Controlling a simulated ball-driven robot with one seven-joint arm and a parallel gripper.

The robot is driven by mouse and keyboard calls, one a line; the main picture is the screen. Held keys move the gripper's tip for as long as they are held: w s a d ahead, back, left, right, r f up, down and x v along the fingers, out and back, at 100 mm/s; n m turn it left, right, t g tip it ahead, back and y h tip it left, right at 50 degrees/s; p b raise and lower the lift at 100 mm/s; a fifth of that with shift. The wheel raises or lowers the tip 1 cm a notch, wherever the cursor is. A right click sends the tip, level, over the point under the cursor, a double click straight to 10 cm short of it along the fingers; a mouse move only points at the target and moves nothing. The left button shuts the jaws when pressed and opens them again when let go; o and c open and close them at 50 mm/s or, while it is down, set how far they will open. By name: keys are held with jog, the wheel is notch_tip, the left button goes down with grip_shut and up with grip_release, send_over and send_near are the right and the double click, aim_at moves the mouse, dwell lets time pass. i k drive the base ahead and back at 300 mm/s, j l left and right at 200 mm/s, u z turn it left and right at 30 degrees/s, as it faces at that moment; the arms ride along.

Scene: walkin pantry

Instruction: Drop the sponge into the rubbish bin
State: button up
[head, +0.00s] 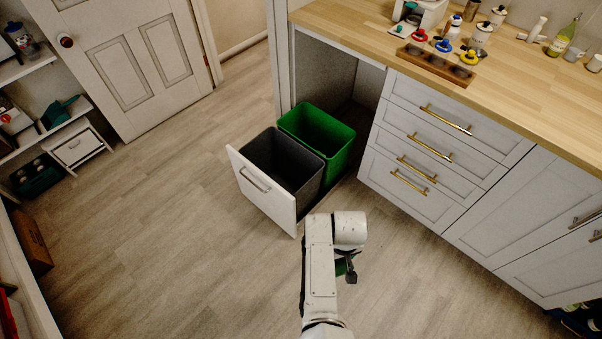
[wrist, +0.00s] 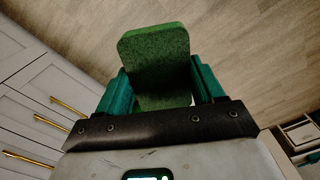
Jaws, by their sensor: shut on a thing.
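The green sponge (wrist: 155,62) is between the two teal fingers of my gripper (wrist: 160,88) in the wrist view, and my gripper is shut on it. In the head view my gripper (head: 349,268) is low in front of the pulled-out bin drawer, to its right, and a small part of the sponge (head: 343,267) shows beside it. The drawer holds two open bins: a dark grey bin (head: 283,164) nearer its white front and a green bin (head: 318,130) behind. Their bottoms are not clear. The sponge is apart from both bins.
The drawer front (head: 262,190) stands out into the floor. White cabinets with gold handles (head: 430,147) and a wooden counter (head: 520,85) are at the right. Shelves (head: 75,145) and a door (head: 125,55) are at the left. The wooden floor (head: 170,240) between is clear.

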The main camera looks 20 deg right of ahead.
aim_at(283, 178)
jog(key=i+z, duration=0.35)
jog(key=i, duration=0.2)
jog(key=i+j+z, duration=0.3)
jog(key=i, duration=0.25)
jog(key=i+j+z, duration=0.2)
jog(key=j+z, duration=0.15)
jog(key=j, duration=0.4)
jog(key=j+z, duration=0.35)
jog(key=j, duration=0.35)
jog(key=j+z, duration=0.4)
jog(key=j, duration=0.4)
jog(key=k+j+z, duration=0.1)
jog(key=j, duration=0.35)
jog(key=k+j, duration=0.15)
jog(key=j, duration=0.25)
jog(key=z, duration=0.05)
